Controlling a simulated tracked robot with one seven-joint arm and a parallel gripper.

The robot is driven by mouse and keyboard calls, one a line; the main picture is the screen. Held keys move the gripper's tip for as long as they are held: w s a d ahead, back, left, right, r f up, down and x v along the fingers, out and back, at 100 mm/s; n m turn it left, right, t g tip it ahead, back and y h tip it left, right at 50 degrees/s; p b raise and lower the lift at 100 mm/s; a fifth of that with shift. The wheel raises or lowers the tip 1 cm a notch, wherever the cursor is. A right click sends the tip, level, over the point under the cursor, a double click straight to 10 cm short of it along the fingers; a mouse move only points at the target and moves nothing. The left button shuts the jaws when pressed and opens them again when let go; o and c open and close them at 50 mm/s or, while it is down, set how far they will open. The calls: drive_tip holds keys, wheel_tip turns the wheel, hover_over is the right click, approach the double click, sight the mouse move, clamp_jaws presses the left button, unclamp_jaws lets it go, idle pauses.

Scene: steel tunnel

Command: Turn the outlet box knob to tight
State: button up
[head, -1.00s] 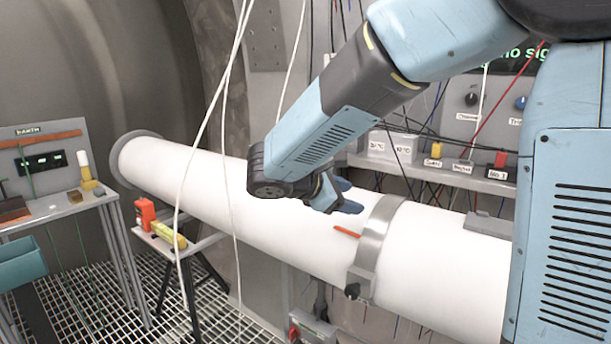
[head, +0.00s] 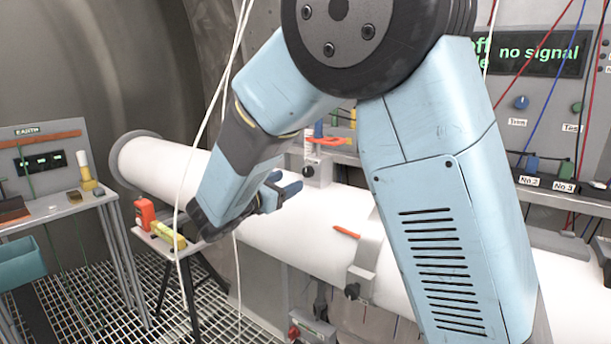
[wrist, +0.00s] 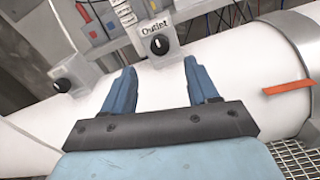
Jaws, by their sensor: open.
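The outlet box (wrist: 152,42) is a small light grey box labelled "Outlet", with a round black knob (wrist: 160,44) bearing a white mark. It stands behind the white pipe in the wrist view, beyond my open fingers and between them in the picture. My gripper (wrist: 160,80) is open and empty, apart from the knob. In the head view a grey box with a dark knob (head: 309,171) stands behind the pipe, right of my gripper (head: 284,187); its label cannot be read there.
The white pipe (head: 290,222) runs across the scene, with an orange strip (head: 346,232) on it and a metal clamp near it. Another black knob (wrist: 62,85) is left in the wrist view. White cables (head: 219,90) hang near my arm. A tool table (head: 60,207) stands at left.

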sight(307, 173)
drive_tip(key=x, duration=0.8)
drive_tip(key=c, duration=1)
drive_tip(key=shift+d, duration=0.2)
drive_tip(key=shift+c, duration=0.2)
drive_tip(key=shift+a, duration=0.1)
